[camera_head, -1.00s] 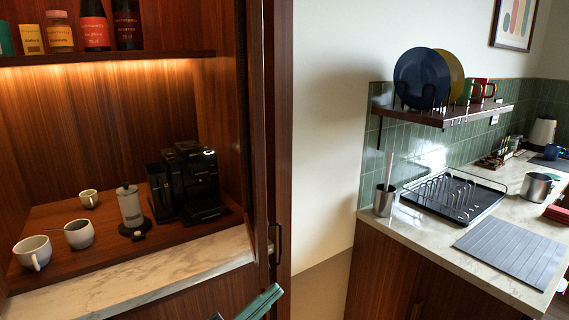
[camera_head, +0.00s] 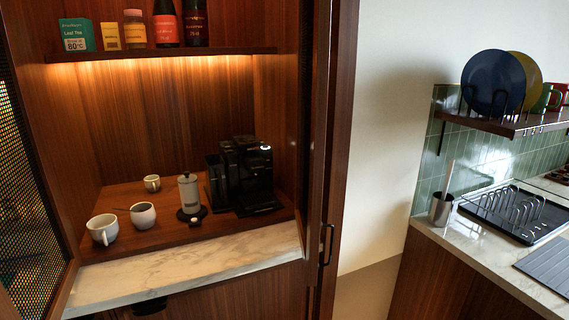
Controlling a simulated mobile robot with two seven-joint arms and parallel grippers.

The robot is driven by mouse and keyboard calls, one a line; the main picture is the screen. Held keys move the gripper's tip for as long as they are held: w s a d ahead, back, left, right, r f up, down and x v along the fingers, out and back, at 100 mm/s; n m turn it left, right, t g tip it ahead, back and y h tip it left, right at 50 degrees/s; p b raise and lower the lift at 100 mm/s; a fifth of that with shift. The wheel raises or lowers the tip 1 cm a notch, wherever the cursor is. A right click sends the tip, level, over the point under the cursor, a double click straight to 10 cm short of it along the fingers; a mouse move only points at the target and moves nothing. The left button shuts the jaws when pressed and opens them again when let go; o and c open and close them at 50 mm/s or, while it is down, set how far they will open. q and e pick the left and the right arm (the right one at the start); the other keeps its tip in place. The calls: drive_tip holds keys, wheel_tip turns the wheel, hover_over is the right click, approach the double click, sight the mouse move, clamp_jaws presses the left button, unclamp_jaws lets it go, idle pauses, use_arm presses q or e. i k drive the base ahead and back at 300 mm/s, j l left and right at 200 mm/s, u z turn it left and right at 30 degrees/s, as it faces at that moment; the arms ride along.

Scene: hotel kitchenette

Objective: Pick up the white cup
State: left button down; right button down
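A white cup (camera_head: 103,229) with its handle toward me stands upright on the wooden cabinet shelf at the left, near the marble front edge. A rounder white cup or bowl (camera_head: 143,216) with a thin spoon-like stick stands close to its right. A smaller pale cup (camera_head: 152,183) stands behind them. I cannot tell from the picture which one the task means. No gripper shows clearly, and nothing is touching the cups. A small dark shape (camera_head: 150,306) shows below the marble edge; I cannot tell what it is.
A white cylindrical press or grinder (camera_head: 189,194) and a black coffee machine (camera_head: 242,176) stand right of the cups. A shelf (camera_head: 165,54) with bottles and boxes hangs above. The cabinet's mesh door (camera_head: 28,190) is at left. The marble strip (camera_head: 190,266) in front is clear.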

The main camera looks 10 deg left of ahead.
sight(104, 229)
drive_tip(key=u, duration=1.5)
